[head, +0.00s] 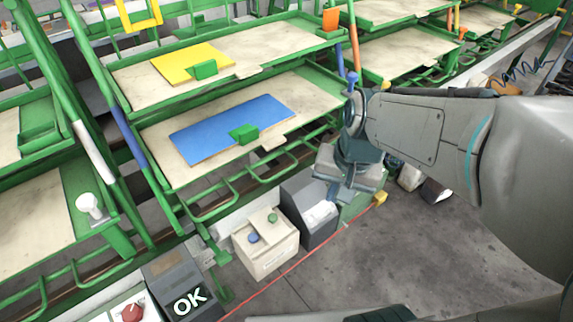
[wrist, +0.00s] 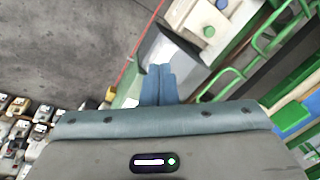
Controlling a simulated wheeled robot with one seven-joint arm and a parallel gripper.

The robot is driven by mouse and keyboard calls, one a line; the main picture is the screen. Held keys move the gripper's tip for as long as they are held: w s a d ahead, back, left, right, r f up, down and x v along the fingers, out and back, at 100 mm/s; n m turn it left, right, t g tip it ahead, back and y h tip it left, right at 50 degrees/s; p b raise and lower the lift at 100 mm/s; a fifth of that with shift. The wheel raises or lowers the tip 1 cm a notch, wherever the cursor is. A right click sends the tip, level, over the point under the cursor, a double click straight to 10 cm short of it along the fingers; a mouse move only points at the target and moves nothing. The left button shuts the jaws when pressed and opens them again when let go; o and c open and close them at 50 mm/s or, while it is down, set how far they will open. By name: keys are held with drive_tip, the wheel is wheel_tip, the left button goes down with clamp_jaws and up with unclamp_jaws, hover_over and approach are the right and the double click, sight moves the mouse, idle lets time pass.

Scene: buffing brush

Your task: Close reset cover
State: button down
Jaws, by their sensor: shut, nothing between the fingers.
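My gripper (head: 347,180) is at the end of my arm, right of the lower shelf in the head view. In the wrist view its two blue fingers (wrist: 160,72) are together, with nothing between them. A dark grey box (head: 308,212) with a pale patch on its face is just left of and below my gripper. It shows in the wrist view (wrist: 166,46) beyond the fingertips. I cannot tell which part is the reset cover, or whether the fingers touch the box. A white box (head: 265,246) with a blue and a green button stands left of it.
A dark box marked OK (head: 186,290) and a red button (head: 132,312) are at lower left. Green-framed shelves (head: 200,120) hold a blue panel (head: 232,128) and a yellow panel (head: 193,63). A red line (head: 290,266) crosses the floor. Grey floor (head: 420,250) is open at right.

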drive_tip(key=w+a+f+m+g+y+p, duration=0.1)
drive_tip(key=w+a+f+m+g+y, duration=0.15)
drive_tip(key=w+a+f+m, duration=0.5)
drive_tip(key=m, duration=0.2)
hover_over(278, 220)
drive_tip(key=d, duration=0.2)
drive_tip(key=shift+h, duration=0.45)
drive_tip(key=f, duration=0.8)
drive_tip(key=shift+w+a+f, duration=0.2)
drive_tip(key=shift+w+f, duration=0.1)
drive_tip(key=shift+w, duration=0.1)
drive_tip(key=shift+a, duration=0.1)
